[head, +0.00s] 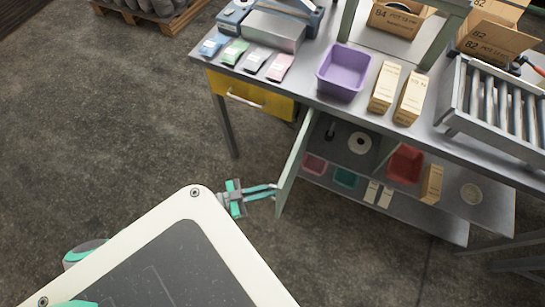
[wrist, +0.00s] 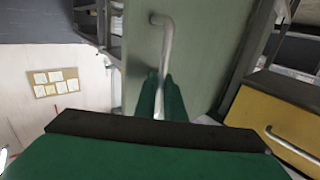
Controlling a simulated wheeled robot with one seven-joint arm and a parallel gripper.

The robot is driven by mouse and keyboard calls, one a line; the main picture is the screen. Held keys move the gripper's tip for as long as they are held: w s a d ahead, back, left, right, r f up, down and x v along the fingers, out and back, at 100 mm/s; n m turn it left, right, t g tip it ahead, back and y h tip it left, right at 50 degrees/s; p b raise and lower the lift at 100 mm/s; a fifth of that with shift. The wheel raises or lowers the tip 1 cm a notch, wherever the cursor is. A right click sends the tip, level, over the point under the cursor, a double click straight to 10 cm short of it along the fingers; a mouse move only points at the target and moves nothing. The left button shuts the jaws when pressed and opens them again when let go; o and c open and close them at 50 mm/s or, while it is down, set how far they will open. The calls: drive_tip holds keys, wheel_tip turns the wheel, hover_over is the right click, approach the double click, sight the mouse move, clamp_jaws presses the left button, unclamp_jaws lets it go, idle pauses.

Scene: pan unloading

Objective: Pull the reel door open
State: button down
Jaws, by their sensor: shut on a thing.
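The reel door (head: 294,162) is a pale grey-green panel under the workbench. In the head view it stands swung out from the bench, with the shelves behind it showing. In the wrist view the door (wrist: 200,45) fills the upper middle, with a metal bar handle (wrist: 165,45) on it. My gripper (head: 272,191) is at the door's outer edge in the head view. In the wrist view its green fingers (wrist: 161,98) are shut around the lower part of the handle. The handle itself is hidden in the head view.
A yellow drawer (head: 250,96) with a bar handle sits left of the door, under the bench top (head: 310,92). Behind the door, shelves hold a white reel (head: 360,142), a red bin (head: 405,163) and small boxes.

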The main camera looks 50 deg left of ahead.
drive_tip(key=shift+w+a+r, duration=0.25)
drive_tip(key=shift+w, duration=0.1)
drive_tip(key=c, duration=1.8)
unclamp_jaws()
drive_tip(key=shift+c, duration=0.2)
drive_tip(key=shift+s, duration=0.1)
drive_tip(key=v, duration=1)
drive_tip(key=shift+s, duration=0.35)
